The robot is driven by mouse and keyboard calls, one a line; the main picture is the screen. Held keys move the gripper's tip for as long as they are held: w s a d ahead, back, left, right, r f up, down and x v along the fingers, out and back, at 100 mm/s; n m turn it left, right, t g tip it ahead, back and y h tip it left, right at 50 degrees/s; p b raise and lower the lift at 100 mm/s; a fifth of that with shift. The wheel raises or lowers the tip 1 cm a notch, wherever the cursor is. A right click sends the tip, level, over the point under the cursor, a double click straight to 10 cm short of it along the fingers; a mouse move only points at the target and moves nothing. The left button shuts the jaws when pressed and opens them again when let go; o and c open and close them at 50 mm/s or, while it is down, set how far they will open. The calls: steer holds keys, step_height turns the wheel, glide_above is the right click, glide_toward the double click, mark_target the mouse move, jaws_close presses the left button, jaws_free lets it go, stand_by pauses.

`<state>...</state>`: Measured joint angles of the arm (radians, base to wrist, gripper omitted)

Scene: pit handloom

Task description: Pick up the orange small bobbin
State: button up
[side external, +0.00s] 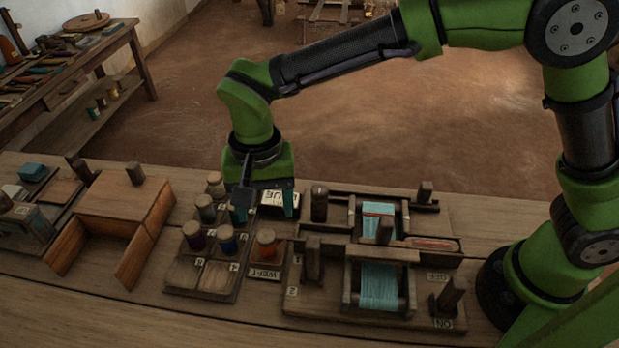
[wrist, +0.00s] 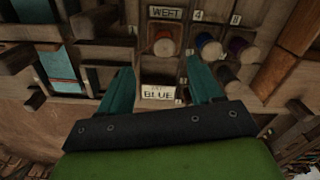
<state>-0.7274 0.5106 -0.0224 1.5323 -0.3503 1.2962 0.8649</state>
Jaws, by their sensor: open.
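The orange small bobbin (side external: 266,243) stands upright in a square slot by the WEFT label (side external: 264,273), with its pale wooden top showing. In the wrist view the orange bobbin (wrist: 164,45) lies beyond and roughly between the teal fingertips. My gripper (side external: 265,212) is open, pointing down above the bench, behind the orange bobbin in the side view. The wrist view shows my gripper (wrist: 160,72) with its fingers spread wide and nothing held between them. The orange bobbin is apart from both fingers.
A BLUE label block (side external: 280,198) is by the fingers. A blue bobbin (side external: 228,240), a purple bobbin (side external: 193,235) and a dark green bobbin (side external: 205,209) stand in the rack to the left. Loom frames with teal thread (side external: 380,286) are on the right. A wooden box (side external: 127,198) stands farther left.

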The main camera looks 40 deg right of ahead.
mark_target(266, 236)
step_height(266, 236, down, 4)
steer(key=shift+f, duration=0.15)
steer(key=f, duration=0.5)
steer(key=shift+w+a, duration=0.2)
steer(key=shift+a, duration=0.05)
